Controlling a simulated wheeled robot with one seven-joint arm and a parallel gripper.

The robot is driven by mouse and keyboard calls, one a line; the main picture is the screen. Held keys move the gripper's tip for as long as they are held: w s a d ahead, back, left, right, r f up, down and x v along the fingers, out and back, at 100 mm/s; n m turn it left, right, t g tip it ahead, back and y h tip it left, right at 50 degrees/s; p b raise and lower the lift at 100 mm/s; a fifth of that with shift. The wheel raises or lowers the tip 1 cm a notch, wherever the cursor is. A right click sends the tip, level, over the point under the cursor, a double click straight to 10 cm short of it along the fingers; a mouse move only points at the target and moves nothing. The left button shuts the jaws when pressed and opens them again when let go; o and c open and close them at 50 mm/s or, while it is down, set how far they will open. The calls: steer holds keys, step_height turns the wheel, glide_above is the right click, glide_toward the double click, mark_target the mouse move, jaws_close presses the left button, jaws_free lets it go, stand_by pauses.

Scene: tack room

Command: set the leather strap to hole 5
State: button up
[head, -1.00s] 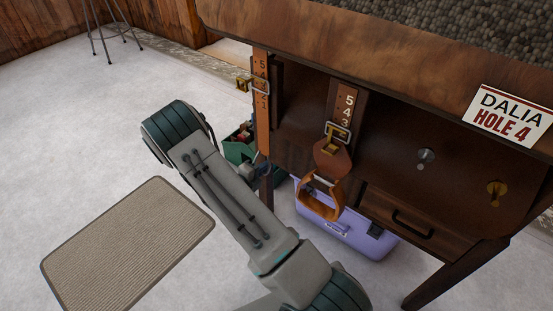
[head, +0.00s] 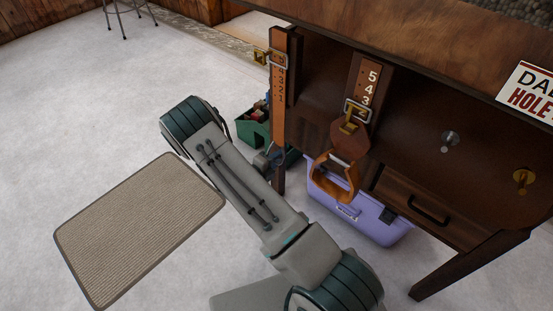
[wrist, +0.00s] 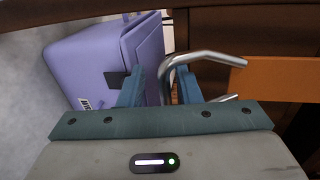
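The tan leather strap (head: 278,115) hangs at the table's left end, with a column of numbers. A metal buckle (head: 278,60) crosses it near the top, with digits down to 1 below; the 5 is not readable.
A second numbered strap (head: 368,90) hangs to the right with a tan loop (head: 337,178). A lilac box (head: 375,220) and green crate (head: 251,128) stand below. A sign (head: 530,92), now cropped, read "DALIA HOLE 4". Knobs and a drawer (head: 425,210) line the table.

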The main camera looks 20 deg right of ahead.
steer(key=p+v, duration=0.3)
steer(key=v, duration=1.1)
steer(key=s+d+r+m+g+y+p, duration=0.2)
steer(key=s+r+m+g+p, duration=0.15)
steer(key=r+m, duration=0.55)
steer(key=s+d+r+m+g+y+p, duration=0.1)
steer(key=s+d+r+m+g+p, duration=0.15)
steer(key=r+m+p, duration=0.65)
steer(key=s+d+r+m+g+y+p, duration=0.1)
steer(key=s+d+r+m+g+y, duration=0.2)
steer(key=r, duration=1.1)
steer(key=s+a+r+m+t+y+p, duration=0.1)
steer(key=s+r+m+t+y+p, duration=0.1)
steer(key=s+r+m+p, duration=0.4)
steer(key=s+a+r+m+t+y+p, duration=0.2)
steer(key=s+r+m+y+p, duration=0.3)
steer(key=r+m, duration=0.9)
step_height(320, 180, up, 5)
steer(key=shift+s+a+r+m+y+p, duration=0.2)
steer(key=shift+s+m+y+p, duration=0.15)
steer(key=shift+p, duration=0.35)
